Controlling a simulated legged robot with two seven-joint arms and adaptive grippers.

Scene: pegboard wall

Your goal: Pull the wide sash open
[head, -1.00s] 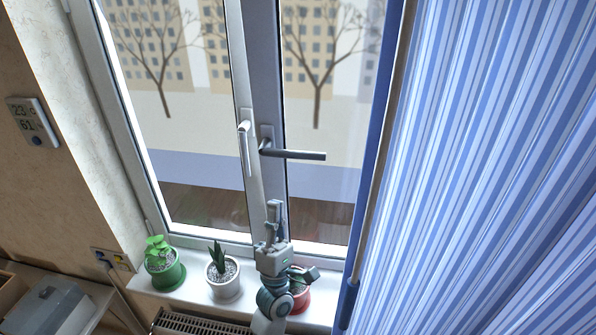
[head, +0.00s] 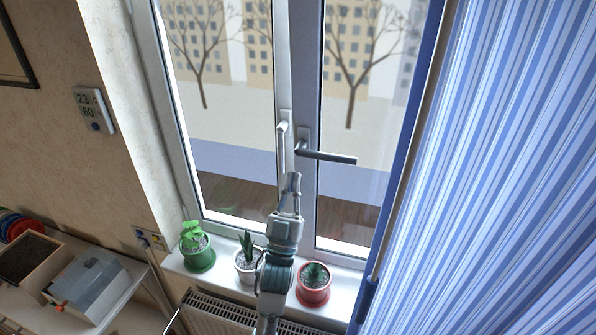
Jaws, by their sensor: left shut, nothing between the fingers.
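The window has two sashes side by side. The left sash (head: 285,60) has a pale handle (head: 282,148) hanging straight down. The right sash (head: 308,80) has a dark grey handle (head: 328,156) lying level, pointing right. Both sashes look closed or nearly so. My right gripper is not in view.
A green pot (head: 198,258), a white pot (head: 247,272) and a red pot (head: 313,290) stand on the sill (head: 345,302), near my left forearm. A blue striped curtain (head: 500,170) hangs at right. A radiator (head: 215,312) is below. A shelf with boxes (head: 90,285) is at lower left.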

